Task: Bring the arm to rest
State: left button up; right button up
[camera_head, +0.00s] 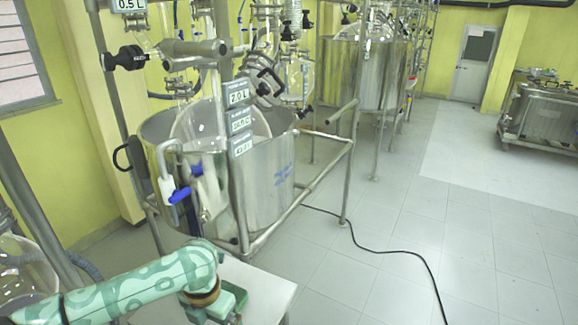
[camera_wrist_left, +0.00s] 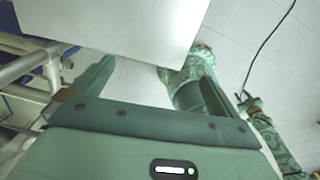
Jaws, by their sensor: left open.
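My left arm, patterned in green, reaches in from the lower left in the head view. Its gripper (camera_head: 215,303) is over the near part of a white table, partly cut off by the bottom edge. In the left wrist view the left gripper (camera_wrist_left: 148,82) has its two green fingers spread, with nothing between them. The white table (camera_wrist_left: 115,22) lies just beyond the fingers. At the right of the wrist view, a small patterned arm ends in what looks like my right gripper (camera_wrist_left: 248,103); its jaws are too small to read.
A steel reactor vessel (camera_head: 268,180) in a pipe frame stands behind the white table (camera_head: 262,278). Another steel vessel (camera_head: 372,75) stands farther back. A black cable (camera_head: 400,252) crosses the floor. The tiled floor (camera_head: 470,240) at the right is otherwise open.

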pick_arm(q)
jog(key=s+d+n+t+h, duration=0.3)
jog(key=s+d+n+t, duration=0.3)
jog(key=n, duration=0.9)
jog(key=s+a+r+n+y, duration=0.1)
jog(key=s+a+n+y, duration=0.4)
jog(key=a+n, duration=0.4)
jog(key=s+a+r+n+y, duration=0.1)
jog(key=s+a+n+y, duration=0.1)
jog(key=s+a+n, duration=0.6)
notch_tip(320, 180, down, 21)
jog(key=s+d+n+g+h+p, duration=0.2)
jog(key=s+f+n+g+h+p, duration=0.1)
jog(key=s+f+n+g, duration=0.1)
jog(key=s+f, duration=1.4)
jog(key=shift+s+n+g+h, duration=0.3)
jog(key=shift+s+g+h, duration=0.15)
jog(key=shift+s, duration=0.7)
pick_arm(e)
jog(key=r, duration=0.1)
jog(key=w+r, duration=0.1)
jog(key=r, duration=0.1)
jog(key=shift+r, duration=0.2)
